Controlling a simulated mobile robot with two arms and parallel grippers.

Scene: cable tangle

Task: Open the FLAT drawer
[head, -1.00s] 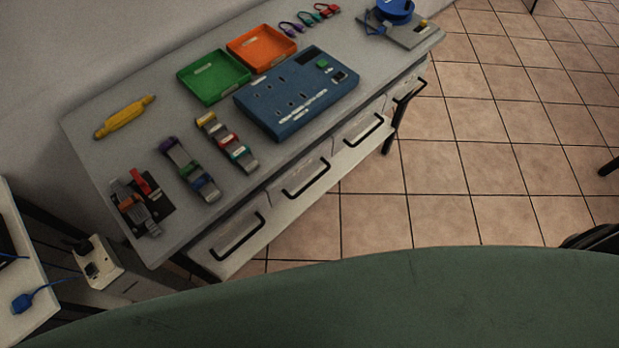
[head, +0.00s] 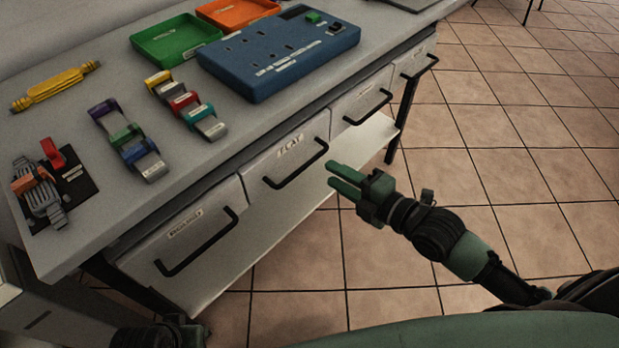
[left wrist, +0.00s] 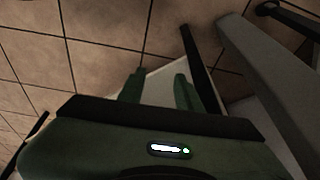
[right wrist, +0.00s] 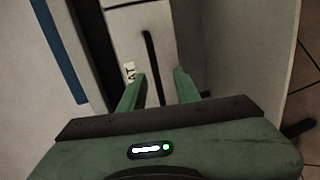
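The FLAT drawer (head: 287,156) is shut, a pale front under the workbench top with a label reading FLAT and a black bar handle (head: 298,166). It is the second drawer from the left in the head view. My right gripper (head: 331,174) is open and empty, just right of that handle and apart from it. In the right wrist view, the black handle (right wrist: 153,65) lies ahead between the fingers (right wrist: 155,88), with part of the label beside it. My left gripper (left wrist: 159,88) is open and empty in the left wrist view; its fingers do not show in the head view.
Other shut drawers with black handles flank it, one at left (head: 187,243) and two at right. A lower shelf (head: 350,150) runs beneath. The benchtop holds a blue panel (head: 265,70), a green tray (head: 175,40) and several connectors. Tiled floor is clear at right.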

